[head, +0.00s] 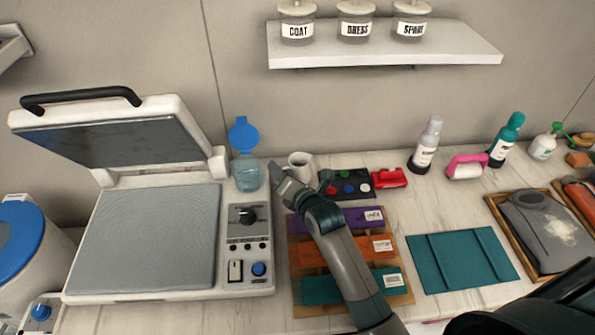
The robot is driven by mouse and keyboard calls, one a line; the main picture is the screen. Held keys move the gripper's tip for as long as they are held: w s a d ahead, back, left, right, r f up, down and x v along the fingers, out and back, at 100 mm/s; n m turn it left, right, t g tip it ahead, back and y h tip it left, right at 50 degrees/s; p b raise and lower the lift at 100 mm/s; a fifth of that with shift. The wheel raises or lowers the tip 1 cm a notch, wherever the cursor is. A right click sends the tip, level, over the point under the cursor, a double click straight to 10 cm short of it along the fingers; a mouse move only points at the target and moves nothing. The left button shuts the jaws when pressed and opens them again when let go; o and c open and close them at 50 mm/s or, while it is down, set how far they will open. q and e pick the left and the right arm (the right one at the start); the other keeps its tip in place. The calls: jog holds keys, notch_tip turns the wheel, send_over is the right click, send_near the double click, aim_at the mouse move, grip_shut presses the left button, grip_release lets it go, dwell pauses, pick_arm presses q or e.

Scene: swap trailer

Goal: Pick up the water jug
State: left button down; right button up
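The water jug (246,174) is a small clear bluish container with a raised round blue lid (243,135). It stands behind the right rear corner of the heat press, near the wall. My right gripper (280,178) reaches in from the lower right, and its tip lies just right of the jug in the picture. Whether it touches the jug is not clear. Its fingers are small and seen from behind, so their opening cannot be made out. My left gripper is not in view.
The open heat press (148,240) fills the left of the counter. A white mug (300,161) stands just behind my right gripper. A wooden rack of colored packets (374,246) lies under my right forearm. A shelf with labeled jars (385,48) hangs above.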

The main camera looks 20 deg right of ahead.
dwell(0.5)
grip_shut()
jog(key=shift+w, duration=0.1)
jog(key=shift+r, duration=0.25)
jog(key=shift+r+b, duration=0.7)
jog(key=shift+r, duration=1.05)
jog(key=s+d+r+b, duration=0.2)
jog(key=s+d+r, duration=0.4)
jog(key=s, duration=0.3)
jog(key=shift+s+d+r, duration=0.2)
jog(key=shift+d+r, duration=0.1)
jog(key=shift+r, duration=0.15)
jog(key=shift+s, duration=0.1)
